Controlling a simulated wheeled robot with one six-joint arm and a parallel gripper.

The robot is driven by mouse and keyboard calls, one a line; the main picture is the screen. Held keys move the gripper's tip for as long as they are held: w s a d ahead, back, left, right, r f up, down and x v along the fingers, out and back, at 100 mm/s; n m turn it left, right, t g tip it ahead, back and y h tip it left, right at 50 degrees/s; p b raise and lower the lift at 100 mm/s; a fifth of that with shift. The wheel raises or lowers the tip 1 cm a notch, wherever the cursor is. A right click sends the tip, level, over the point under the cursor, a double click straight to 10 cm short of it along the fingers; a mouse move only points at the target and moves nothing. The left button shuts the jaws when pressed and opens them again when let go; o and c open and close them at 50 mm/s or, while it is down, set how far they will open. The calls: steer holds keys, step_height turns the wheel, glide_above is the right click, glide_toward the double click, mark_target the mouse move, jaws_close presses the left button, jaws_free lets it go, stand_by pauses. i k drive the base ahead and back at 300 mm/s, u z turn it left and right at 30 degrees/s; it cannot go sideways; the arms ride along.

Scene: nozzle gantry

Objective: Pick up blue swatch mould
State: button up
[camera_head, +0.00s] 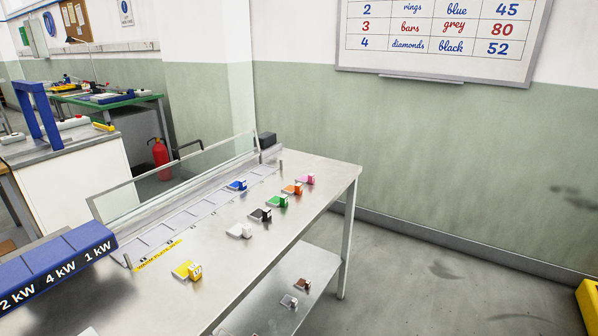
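The blue swatch mould (237,185) is a small blue block with a white part. It sits at the edge of the row of grey compartments at the back of the steel table (225,262). In the head view it is the furthest left of the far group of moulds. My gripper is not in view.
Other moulds stand on the table: pink (307,179), orange (292,189), green (277,201), black (260,215), white (239,230) and yellow (187,270). A glass guard (180,180) runs along the back. A blue heater unit (55,262) is at left.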

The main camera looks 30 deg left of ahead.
mark_target(237, 185)
steer(key=z, duration=0.3)
steer(key=i, duration=1.85)
steer(key=u, duration=0.4)
steer(key=i, duration=0.95)
steer(key=u, duration=1.5)
steer(key=i, duration=0.8)
steer(key=u, duration=0.75)
